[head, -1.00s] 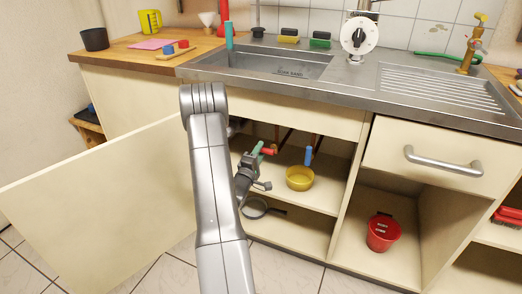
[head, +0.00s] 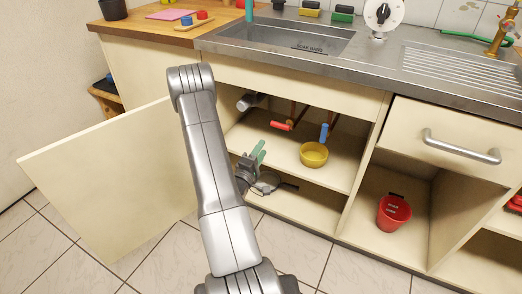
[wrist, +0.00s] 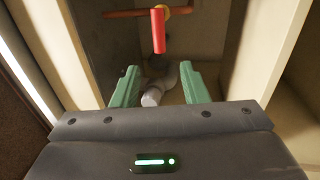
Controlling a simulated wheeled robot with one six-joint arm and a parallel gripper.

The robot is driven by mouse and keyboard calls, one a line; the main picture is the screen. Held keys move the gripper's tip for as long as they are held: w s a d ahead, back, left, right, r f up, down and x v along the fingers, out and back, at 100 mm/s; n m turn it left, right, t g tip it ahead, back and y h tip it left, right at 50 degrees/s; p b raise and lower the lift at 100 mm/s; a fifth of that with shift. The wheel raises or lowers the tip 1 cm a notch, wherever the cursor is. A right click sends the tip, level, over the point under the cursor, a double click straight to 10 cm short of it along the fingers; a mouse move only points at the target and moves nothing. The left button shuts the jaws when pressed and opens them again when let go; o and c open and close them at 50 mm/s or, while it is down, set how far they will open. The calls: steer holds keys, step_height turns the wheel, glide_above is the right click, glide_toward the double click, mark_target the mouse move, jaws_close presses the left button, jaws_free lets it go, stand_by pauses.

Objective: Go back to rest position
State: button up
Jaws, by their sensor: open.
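My gripper (head: 259,152) has green fingers and is at the front of the open cupboard under the sink, seen past my arm in the head view. In the wrist view my gripper (wrist: 157,88) is open, its two green fingers apart with nothing held between them. Beyond the fingers are a red valve handle (wrist: 158,31) on a copper-coloured pipe and a grey-white pipe piece (wrist: 153,96). The red handle (head: 281,126) also shows inside the cupboard in the head view.
The open cupboard door (head: 110,170) stands left of my arm. A yellow bowl (head: 314,154) sits on the cupboard shelf below a blue handle (head: 324,133). A pan (head: 267,182) lies on the lower level. A red bucket (head: 393,212) stands in the right compartment. Tiled floor in front is clear.

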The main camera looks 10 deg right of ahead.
mark_target(276, 124)
steer(key=b+x, duration=0.1)
steer(key=x, duration=1.3)
steer(key=shift+b, duration=0.4)
steer(key=shift+s+a, duration=0.1)
steer(key=shift+s, duration=0.05)
steer(key=p+v, duration=0.2)
steer(key=v, duration=1.1)
steer(key=b+x, duration=0.2)
steer(key=x, duration=1.1)
steer(key=shift+r, duration=0.15)
steer(key=shift+r+m+g+h, duration=0.15)
steer(key=shift+r+m+h, duration=0.1)
steer(key=shift+m, duration=0.6)
steer(key=shift+r+m+g+h, duration=0.15)
steer(key=shift+m+h, duration=0.1)
steer(key=shift+m, duration=0.6)
